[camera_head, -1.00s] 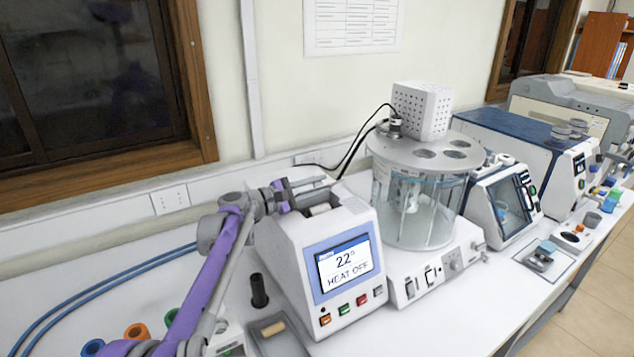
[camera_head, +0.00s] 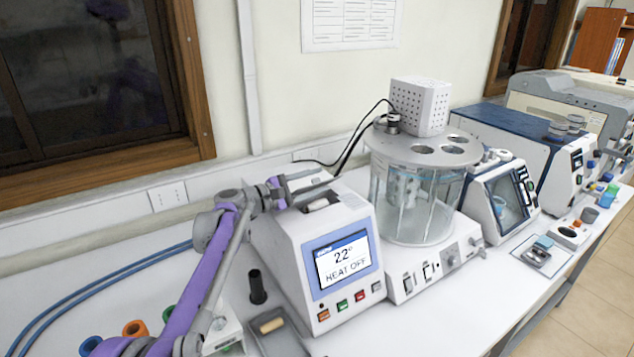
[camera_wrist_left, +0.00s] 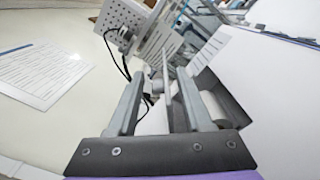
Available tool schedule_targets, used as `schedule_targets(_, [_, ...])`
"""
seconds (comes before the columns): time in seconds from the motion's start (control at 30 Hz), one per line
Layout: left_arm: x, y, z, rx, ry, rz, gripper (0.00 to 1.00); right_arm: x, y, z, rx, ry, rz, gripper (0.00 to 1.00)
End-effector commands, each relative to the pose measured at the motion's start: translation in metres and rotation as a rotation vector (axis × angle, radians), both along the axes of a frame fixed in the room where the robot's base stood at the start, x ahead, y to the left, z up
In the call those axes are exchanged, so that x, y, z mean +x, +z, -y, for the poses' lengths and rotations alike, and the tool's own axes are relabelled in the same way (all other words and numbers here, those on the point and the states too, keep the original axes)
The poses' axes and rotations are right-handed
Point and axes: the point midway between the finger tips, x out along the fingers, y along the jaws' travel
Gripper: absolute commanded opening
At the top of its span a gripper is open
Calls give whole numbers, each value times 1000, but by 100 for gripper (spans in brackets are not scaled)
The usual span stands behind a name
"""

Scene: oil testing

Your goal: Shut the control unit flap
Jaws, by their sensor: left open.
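The control unit (camera_head: 291,241) is a white box with a sloping front and a screen (camera_head: 342,263) reading 22° HEAT OFF. A dark-edged recess in its top holds a pale roll (camera_head: 317,205), which also shows in the left wrist view (camera_wrist_left: 213,104). My left gripper (camera_head: 329,177) is over the back of the unit's top, fingers open and pointing right. In the left wrist view its fingers (camera_wrist_left: 160,76) stand apart, with a thin light bar (camera_wrist_left: 166,75) between them. I cannot tell whether this bar is the flap; the flap is not clearly distinguishable. My right gripper is not in view.
A glass bath (camera_head: 413,205) with a perforated white box (camera_head: 420,106) and black cables stands right of the unit. More instruments stand farther right.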

Motion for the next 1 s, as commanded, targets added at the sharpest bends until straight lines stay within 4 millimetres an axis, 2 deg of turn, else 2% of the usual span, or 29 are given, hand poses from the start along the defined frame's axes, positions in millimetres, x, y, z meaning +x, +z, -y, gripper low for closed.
schedule_targets(0.3, [-33, -3, -50, 1, 5, -2, 50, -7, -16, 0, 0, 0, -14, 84])
schedule_targets(0.5, [-50, -2, -76, 0, 3, -1, 50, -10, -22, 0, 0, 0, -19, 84])
schedule_targets(0.7, [-57, -1, -85, 0, 0, 0, 50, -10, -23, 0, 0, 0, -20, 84])
schedule_targets(1.0, [-57, 0, -85, 0, 0, 0, 50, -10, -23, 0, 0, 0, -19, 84])
